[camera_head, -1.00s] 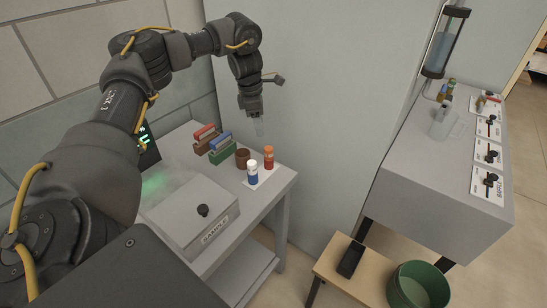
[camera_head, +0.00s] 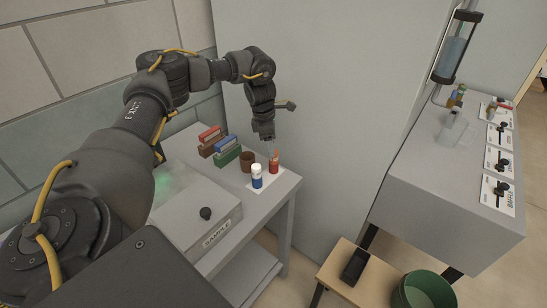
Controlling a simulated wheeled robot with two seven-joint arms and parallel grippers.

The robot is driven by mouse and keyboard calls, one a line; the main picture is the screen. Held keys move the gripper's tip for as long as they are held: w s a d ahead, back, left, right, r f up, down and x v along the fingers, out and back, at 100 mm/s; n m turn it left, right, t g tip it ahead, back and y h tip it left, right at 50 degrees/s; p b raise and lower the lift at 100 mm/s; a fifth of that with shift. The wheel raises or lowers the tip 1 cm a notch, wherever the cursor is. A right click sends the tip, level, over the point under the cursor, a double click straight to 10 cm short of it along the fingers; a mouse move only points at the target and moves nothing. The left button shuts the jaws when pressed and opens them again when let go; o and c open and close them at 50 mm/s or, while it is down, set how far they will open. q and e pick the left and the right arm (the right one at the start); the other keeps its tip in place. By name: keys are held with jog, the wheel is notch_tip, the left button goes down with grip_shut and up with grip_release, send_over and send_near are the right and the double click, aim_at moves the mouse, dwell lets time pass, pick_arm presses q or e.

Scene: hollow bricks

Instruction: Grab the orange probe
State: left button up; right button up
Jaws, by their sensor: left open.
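The orange probe (camera_head: 274,168), a small orange-red vial, stands upright on a white pad at the right part of the grey table. My left gripper (camera_head: 272,151) comes down over it from above, open. Its pale fingers overlap the top of the probe in the picture; I cannot tell whether they touch it. The probe's cap is partly hidden by the fingers. A blue probe (camera_head: 257,179) with a white cap stands just left of the orange one. My right gripper is not in view.
A brown round pot (camera_head: 246,161) and racks with red, blue and green tops (camera_head: 222,147) stand behind and left of the probes. A box with a black knob (camera_head: 206,213) sits in front. A wall (camera_head: 330,100) rises close behind the table.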

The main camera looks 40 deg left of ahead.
pick_arm(q)
jog(key=f, duration=0.3)
jog(key=w+f+p, duration=0.1)
jog(key=shift+d+f, duration=0.2)
jog(key=shift+d, duration=0.1)
jog(key=shift+c, duration=0.2)
jog(key=c, duration=1)
notch_tip(320, 180, up, 9)
jog(key=shift+r+b, duration=0.1)
jog(key=shift+b, duration=0.85)
jog(key=shift+r, duration=0.45)
